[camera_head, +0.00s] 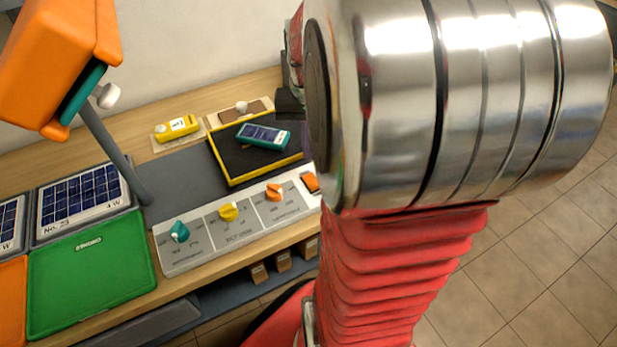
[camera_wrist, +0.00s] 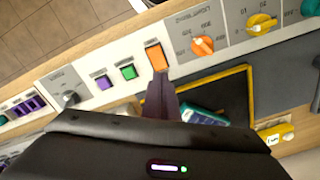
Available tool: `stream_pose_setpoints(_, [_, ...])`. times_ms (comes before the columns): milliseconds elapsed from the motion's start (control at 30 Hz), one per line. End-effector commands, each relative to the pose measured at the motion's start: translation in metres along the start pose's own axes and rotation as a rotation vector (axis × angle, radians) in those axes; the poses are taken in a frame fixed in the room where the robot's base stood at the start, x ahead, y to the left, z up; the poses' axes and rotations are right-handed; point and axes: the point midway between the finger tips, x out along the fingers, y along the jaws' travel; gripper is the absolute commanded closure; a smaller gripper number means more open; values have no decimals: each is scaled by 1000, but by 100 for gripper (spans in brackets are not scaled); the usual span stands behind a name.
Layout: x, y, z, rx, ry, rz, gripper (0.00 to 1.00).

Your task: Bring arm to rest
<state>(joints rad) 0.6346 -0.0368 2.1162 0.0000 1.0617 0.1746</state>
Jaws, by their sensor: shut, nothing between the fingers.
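My gripper (camera_wrist: 160,84) shows in the wrist view as dark fingers closed together, with nothing between them. In the picture its tips lie just below an orange rocker switch (camera_wrist: 157,57) on the pale control panel; I cannot tell whether they touch it. In the head view my arm, with red bellows and polished metal rings, fills the centre and right and hides most of the gripper. The panel (camera_head: 197,248) carries teal (camera_head: 179,231), yellow (camera_head: 228,211) and orange (camera_head: 274,192) knobs, and the orange switch (camera_head: 311,182) is beside my arm.
A yellow-edged black tray (camera_head: 236,173) holds a teal device (camera_head: 264,136). A yellow device (camera_head: 177,128) lies behind it. A green mat (camera_head: 91,273) and solar panels (camera_head: 83,203) are at left. An orange lamp-like head (camera_head: 62,65) on a grey post overhangs the bench. Tiled floor is open at right.

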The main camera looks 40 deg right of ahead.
Motion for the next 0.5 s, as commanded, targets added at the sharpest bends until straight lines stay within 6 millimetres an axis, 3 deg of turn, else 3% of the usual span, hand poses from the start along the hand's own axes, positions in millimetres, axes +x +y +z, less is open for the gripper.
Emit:
stream_pose_setpoints(400, [1,0,-2,-20,8,-1,100])
stream_pose_setpoints(500, [10,1,6,-51,8,-1,100])
